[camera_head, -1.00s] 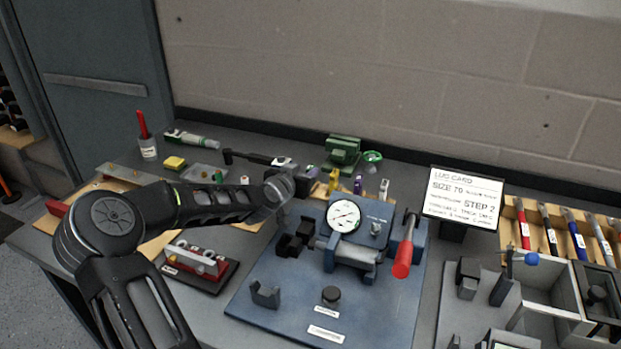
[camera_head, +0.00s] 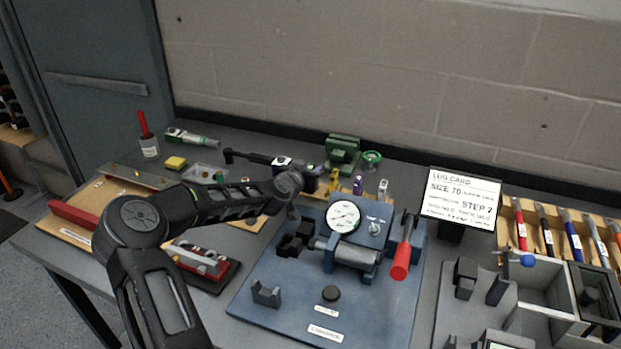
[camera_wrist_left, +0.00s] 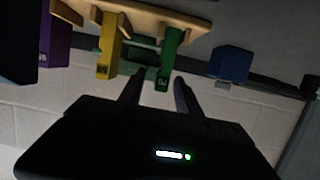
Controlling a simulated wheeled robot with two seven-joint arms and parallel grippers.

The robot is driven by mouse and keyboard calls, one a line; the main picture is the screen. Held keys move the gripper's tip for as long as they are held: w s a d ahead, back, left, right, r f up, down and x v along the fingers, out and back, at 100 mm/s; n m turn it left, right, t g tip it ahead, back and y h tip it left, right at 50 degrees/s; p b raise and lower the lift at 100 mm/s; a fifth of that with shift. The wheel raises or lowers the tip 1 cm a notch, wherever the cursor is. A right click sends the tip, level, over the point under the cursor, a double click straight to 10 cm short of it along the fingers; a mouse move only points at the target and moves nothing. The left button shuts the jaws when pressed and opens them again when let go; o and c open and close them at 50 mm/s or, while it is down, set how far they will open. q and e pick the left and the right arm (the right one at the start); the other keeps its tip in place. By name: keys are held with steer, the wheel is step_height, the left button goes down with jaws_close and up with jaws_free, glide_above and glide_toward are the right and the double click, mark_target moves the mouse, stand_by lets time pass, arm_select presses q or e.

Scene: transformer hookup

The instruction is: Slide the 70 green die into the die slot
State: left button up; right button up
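In the left wrist view a green die (camera_wrist_left: 168,62) hangs from the wooden die rack (camera_wrist_left: 146,24), beside a yellow die (camera_wrist_left: 108,45) and a purple die (camera_wrist_left: 55,40). Its label is too small to read surely. My left gripper (camera_wrist_left: 156,88) is open, its fingers on either side of the green die's lower end, apart from it. In the head view my left gripper (camera_head: 308,174) is at the rack's left end and hides the green die. The blue press (camera_head: 350,255) carries a dial gauge and black blocks (camera_head: 293,243); I cannot tell which opening is the die slot. My right gripper is not in view.
A red-handled lever (camera_head: 403,255) stands at the press's right. A lug card (camera_head: 461,200) is behind it. A green device (camera_head: 342,152) stands behind the rack. A red-and-grey fixture (camera_head: 200,262) lies under my left arm. A blue block (camera_wrist_left: 231,62) shows near the rack.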

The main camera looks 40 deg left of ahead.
arm_select(q)
jaws_close()
stand_by(0.4)
stand_by(1.0)
